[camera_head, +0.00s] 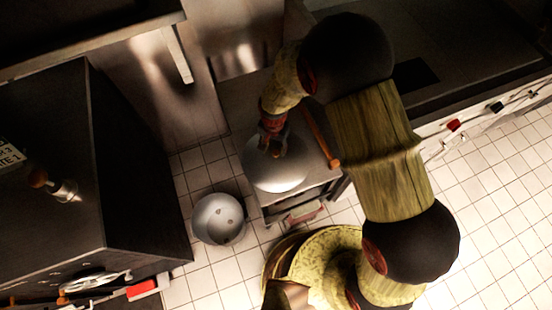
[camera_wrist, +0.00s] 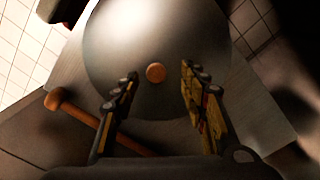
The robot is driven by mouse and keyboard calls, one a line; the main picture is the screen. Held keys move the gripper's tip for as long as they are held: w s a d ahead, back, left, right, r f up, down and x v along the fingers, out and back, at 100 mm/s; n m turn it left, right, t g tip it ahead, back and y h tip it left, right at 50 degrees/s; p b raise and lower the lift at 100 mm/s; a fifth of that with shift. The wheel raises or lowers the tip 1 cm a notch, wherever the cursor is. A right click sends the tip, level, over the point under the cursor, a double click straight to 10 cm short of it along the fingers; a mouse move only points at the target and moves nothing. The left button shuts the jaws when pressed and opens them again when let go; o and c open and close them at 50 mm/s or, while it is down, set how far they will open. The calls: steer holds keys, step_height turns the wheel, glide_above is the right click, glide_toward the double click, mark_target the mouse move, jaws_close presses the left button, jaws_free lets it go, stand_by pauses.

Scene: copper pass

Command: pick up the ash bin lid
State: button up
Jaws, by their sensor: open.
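The ash bin lid, as I take it, is a round grey metal disc (camera_head: 277,174) lying on a small metal table. In the wrist view the lid (camera_wrist: 120,45) fills the upper middle and has a round orange-brown knob (camera_wrist: 155,72) at its centre. My gripper (camera_head: 272,146) is over the lid in the head view and hides the knob there. In the wrist view my gripper (camera_wrist: 160,80) is open, with one finger on each side below the knob. The knob is not between closed fingers. I cannot tell the exact height of the fingertips above the lid.
A wooden-handled tool (camera_wrist: 85,115) lies beside the lid on the table (camera_wrist: 265,115). A round grey bin (camera_head: 219,219) with small dark pieces inside stands on the white tiled floor (camera_head: 205,270). A dark cabinet (camera_head: 120,150) stands at left, and a counter (camera_head: 470,60) at upper right.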

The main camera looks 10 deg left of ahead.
mark_target(276, 153)
steer(key=f, duration=0.2)
steer(key=f+b, duration=0.1)
steer(key=shift+w+d+f+b, duration=0.1)
steer(key=shift+d+f+b, duration=0.2)
steer(key=shift+d+f, duration=0.05)
steer(key=shift+f, duration=0.5)
steer(key=shift+c, duration=0.6)
jaws_close()
